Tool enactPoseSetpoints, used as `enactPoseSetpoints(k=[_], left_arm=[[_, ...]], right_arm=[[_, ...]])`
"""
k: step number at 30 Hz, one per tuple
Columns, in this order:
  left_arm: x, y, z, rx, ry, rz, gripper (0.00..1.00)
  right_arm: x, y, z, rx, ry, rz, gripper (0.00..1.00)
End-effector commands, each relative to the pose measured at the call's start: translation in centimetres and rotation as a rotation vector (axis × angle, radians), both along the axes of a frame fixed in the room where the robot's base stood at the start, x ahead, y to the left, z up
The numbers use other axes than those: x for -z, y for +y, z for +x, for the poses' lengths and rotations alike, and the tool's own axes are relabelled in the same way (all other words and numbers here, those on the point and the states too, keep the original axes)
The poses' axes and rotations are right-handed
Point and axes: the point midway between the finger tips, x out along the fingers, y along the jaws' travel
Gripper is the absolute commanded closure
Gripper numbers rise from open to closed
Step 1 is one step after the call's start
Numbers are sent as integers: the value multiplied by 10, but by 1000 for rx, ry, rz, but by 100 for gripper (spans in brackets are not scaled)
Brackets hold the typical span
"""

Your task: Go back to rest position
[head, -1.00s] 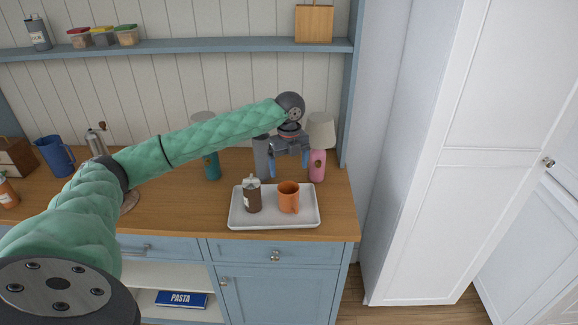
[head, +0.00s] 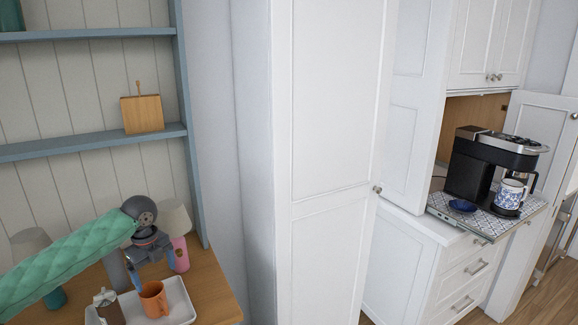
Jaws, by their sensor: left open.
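My left arm comes in from the lower left of the head view. Its gripper (head: 153,270) is open, with its blue-tipped fingers pointing down just above and behind an orange mug (head: 154,299). The mug stands on a white tray (head: 182,301) on the wooden counter, and the gripper looks empty. A brown container (head: 107,308) with a light top stands on the tray left of the mug, cut by the lower edge of the picture. My right gripper is not in view.
A pink lamp (head: 180,254) stands close behind the gripper. A shelf (head: 95,145) holding a cutting board (head: 142,114) is above. A tall white cabinet (head: 335,160) fills the middle. At right, a coffee machine (head: 470,165) and patterned mug (head: 509,194) are on a pull-out tray (head: 440,207).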

Motion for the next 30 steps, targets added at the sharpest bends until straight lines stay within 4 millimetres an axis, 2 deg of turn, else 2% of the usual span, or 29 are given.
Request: enactPoseSetpoints(k=[1, 3, 12, 21, 30], left_arm=[[17, -17, -6, -12, -1, -9, 12], [36, -37, -13, -42, -11, -16, 12], [105, -114, -53, -208, -60, -76, 12], [155, -176, -105, -428, -95, -165, 12], [187, -217, -162, -710, -113, -259, 12]], right_arm=[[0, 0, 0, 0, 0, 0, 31], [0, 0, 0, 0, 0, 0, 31], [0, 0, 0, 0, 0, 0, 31], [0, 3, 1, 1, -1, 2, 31], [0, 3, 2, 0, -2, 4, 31]])
